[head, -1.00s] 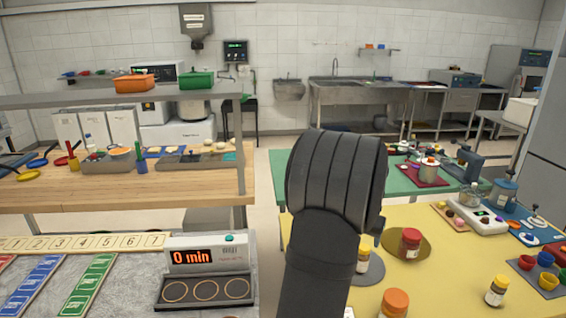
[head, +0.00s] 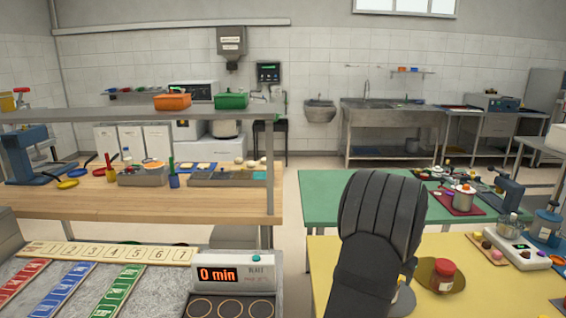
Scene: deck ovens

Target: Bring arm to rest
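My arm (head: 375,240) rises from the bottom of the head view, right of centre, as a dark grey ribbed link in front of the yellow table (head: 335,262). Its rounded top overlaps the front edge of the green table (head: 318,200). My gripper does not show; only this arm part is in view, so I cannot see its fingers or whether anything is held.
Left of my arm stands a timer unit (head: 217,275) reading "0 min" with round rings below. A numbered strip (head: 105,252) and coloured racks lie further left. A red-lidded jar (head: 443,277) stands close right of my arm. A wooden bench (head: 230,205) stands behind.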

